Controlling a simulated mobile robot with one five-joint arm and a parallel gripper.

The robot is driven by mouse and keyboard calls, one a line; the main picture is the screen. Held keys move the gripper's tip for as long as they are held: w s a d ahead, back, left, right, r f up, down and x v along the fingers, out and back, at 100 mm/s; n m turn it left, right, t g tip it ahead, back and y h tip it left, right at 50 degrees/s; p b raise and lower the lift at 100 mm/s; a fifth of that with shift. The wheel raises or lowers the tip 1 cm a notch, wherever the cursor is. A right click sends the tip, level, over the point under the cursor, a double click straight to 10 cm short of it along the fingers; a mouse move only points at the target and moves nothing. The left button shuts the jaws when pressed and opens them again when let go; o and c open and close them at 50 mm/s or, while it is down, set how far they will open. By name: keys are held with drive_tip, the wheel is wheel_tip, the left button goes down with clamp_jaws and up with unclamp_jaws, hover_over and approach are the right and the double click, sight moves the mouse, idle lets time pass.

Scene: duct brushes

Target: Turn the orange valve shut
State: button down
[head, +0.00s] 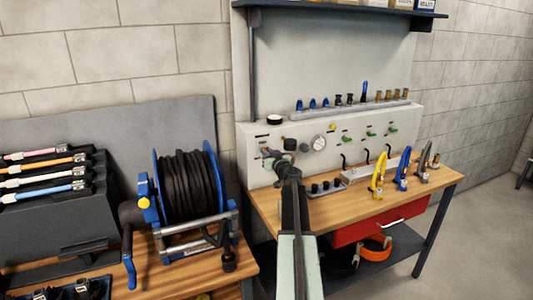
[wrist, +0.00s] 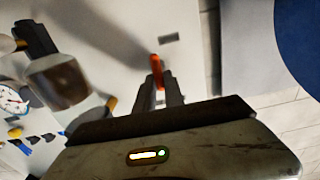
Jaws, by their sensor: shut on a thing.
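The orange valve's handle (wrist: 156,66) shows in the wrist view as a narrow orange piece in front of the pale panel. My gripper (wrist: 160,88) is shut on it, with one finger on each side. In the head view my arm reaches to the left part of the grey panel (head: 258,174), and my gripper (head: 272,158) is at its face. Only a small reddish bit of the valve (head: 266,150) shows there; my gripper hides most of it. I cannot tell the handle's exact angle.
A blue hose reel (head: 186,185) stands close on the left; its blue disc (wrist: 302,40) fills the wrist view's upper right. A round gauge (head: 319,142) and several small green-handled valves are to the right on the panel.

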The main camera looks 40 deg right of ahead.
drive_tip(key=shift+s+d+f+m+b, duration=0.1)
drive_tip(key=shift+d+f+m+b, duration=0.15)
drive_tip(key=shift+m, duration=2.7)
drive_tip(key=shift+s+d+f+m+b, duration=0.15)
drive_tip(key=shift+d+f+m+b, duration=0.05)
drive_tip(key=shift+m, duration=2.8)
drive_tip(key=shift+s+d+f+m+b, duration=0.1)
drive_tip(key=shift+d+f+m+b, duration=0.15)
drive_tip(key=shift+m, duration=2.7)
drive_tip(key=shift+a, duration=0.1)
drive_tip(key=c, duration=1.5)
unclamp_jaws()
drive_tip(key=shift+o, duration=0.2)
